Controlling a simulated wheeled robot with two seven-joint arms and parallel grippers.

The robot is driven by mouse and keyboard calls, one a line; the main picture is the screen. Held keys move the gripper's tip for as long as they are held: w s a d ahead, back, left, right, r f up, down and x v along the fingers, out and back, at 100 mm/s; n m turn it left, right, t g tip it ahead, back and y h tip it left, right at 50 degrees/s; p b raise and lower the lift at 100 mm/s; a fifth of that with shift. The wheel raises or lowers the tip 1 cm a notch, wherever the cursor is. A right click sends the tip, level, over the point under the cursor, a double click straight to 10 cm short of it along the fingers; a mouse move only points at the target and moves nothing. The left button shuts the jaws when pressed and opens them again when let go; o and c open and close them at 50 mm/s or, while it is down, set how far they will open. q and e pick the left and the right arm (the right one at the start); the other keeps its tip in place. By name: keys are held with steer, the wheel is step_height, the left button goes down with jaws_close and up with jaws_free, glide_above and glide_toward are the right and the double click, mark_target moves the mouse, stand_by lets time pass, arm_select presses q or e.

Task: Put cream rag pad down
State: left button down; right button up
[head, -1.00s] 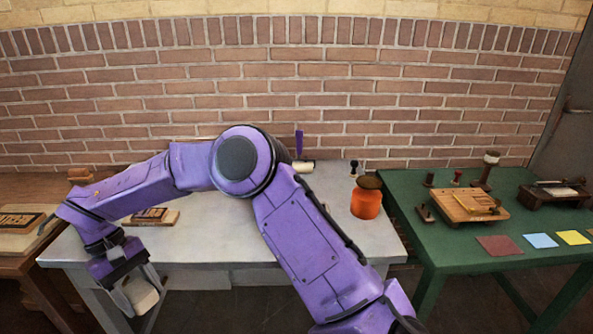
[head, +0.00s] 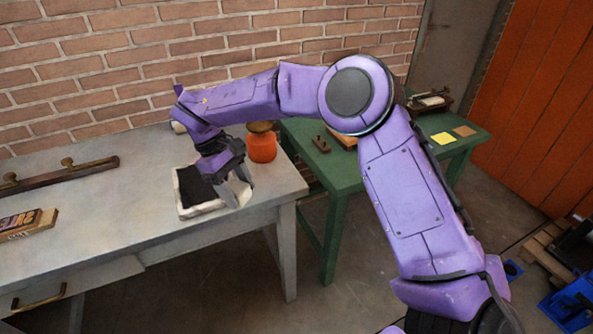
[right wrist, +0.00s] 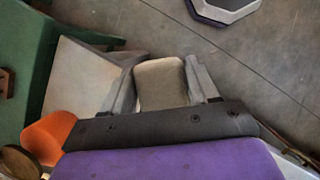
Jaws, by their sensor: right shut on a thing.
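The cream rag pad (right wrist: 160,83) sits between the two fingers of my right gripper (right wrist: 162,88) in the right wrist view. In the head view my right gripper (head: 238,190) is low at the right end of the grey table (head: 120,215), with the pad mostly hidden by its fingers. Directly left of it lies a pale-rimmed square tray (head: 184,211) with a dark inside. I cannot tell whether the pad touches the tray or table. My left gripper is not in view.
An orange jar (head: 262,149) with a brownish top stands just behind the gripper. A green table (head: 310,195) adjoins at the right. A dark bar with knobs (head: 60,175) and a wooden type block (head: 28,224) lie on the left. The grey table's middle is clear.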

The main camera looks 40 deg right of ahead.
step_height(320, 180, up, 5)
steer(key=w+d+n+t+h, duration=0.2)
steer(key=d+n, duration=0.1)
steer(key=n, duration=0.6)
steer(key=shift+n+t, duration=0.5)
steer(key=shift+n, duration=0.1)
steer(key=w+d+f+p, duration=0.1)
steer(key=d+f+p, duration=0.1)
steer(key=d+f, duration=0.1)
steer(key=w+d+f+p, duration=0.2)
steer(key=d+f, duration=0.1)
steer(key=d, duration=0.2)
steer(key=w+d+f+p, duration=0.2)
steer(key=d+f, duration=0.1)
steer(key=d, duration=0.1)
steer(key=shift+d, duration=0.4)
steer(key=f, duration=0.1)
steer(key=f+p, duration=0.2)
steer(key=shift+w+d+f, duration=0.1)
steer(key=shift+d+f, duration=0.1)
steer(key=shift+d, duration=0.05)
steer(key=shift+f, duration=0.35)
steer(key=o, duration=0.9)
steer(key=shift+o, duration=0.2)
steer(key=shift+r, duration=0.2)
